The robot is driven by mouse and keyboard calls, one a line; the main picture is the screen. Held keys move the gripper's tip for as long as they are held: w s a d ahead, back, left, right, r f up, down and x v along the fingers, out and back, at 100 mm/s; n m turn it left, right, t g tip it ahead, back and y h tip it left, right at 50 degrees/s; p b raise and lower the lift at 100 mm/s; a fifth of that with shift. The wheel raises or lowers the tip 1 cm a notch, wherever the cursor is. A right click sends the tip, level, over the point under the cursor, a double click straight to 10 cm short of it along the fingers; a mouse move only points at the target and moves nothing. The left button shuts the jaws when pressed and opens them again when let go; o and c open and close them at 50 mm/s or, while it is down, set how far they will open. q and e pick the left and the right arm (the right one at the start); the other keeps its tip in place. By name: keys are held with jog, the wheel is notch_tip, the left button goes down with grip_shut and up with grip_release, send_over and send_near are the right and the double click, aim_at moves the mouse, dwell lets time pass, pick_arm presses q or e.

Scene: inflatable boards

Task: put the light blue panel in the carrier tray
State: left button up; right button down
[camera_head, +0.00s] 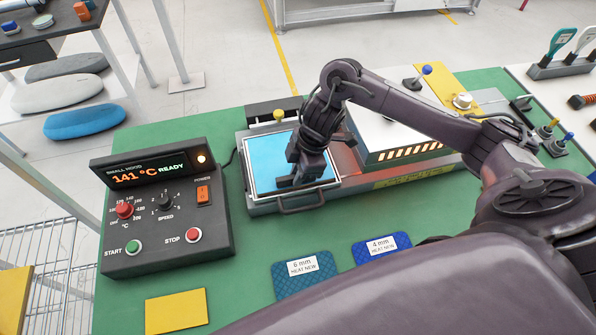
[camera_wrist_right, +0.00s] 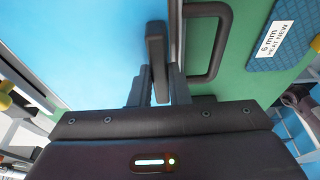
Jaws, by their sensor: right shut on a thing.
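The light blue panel (camera_head: 270,158) lies flat over the carrier tray (camera_head: 250,196), inside its pale rim as far as I can see. My right gripper (camera_head: 300,182) is over the panel's front right part, by the tray's front handle (camera_head: 302,207). In the right wrist view, my right gripper (camera_wrist_right: 160,75) is shut at the front edge of the light blue panel (camera_wrist_right: 80,60), close to the handle (camera_wrist_right: 215,45). My left gripper is out of view.
A black control box (camera_head: 165,215) reading 141 °C READY stands left of the tray. The heater housing (camera_head: 390,140) is to the right. Blue sample plates (camera_head: 303,285) and a yellow plate (camera_head: 175,310) lie in front on the green bench top.

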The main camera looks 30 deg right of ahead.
jog(key=c, duration=1.4)
grip_release()
jog(key=shift+f, duration=0.1)
jog(key=shift+o, duration=0.2)
jog(key=p+v, duration=0.3)
jog(key=v, duration=0.9)
jog(key=shift+s+d, duration=0.1)
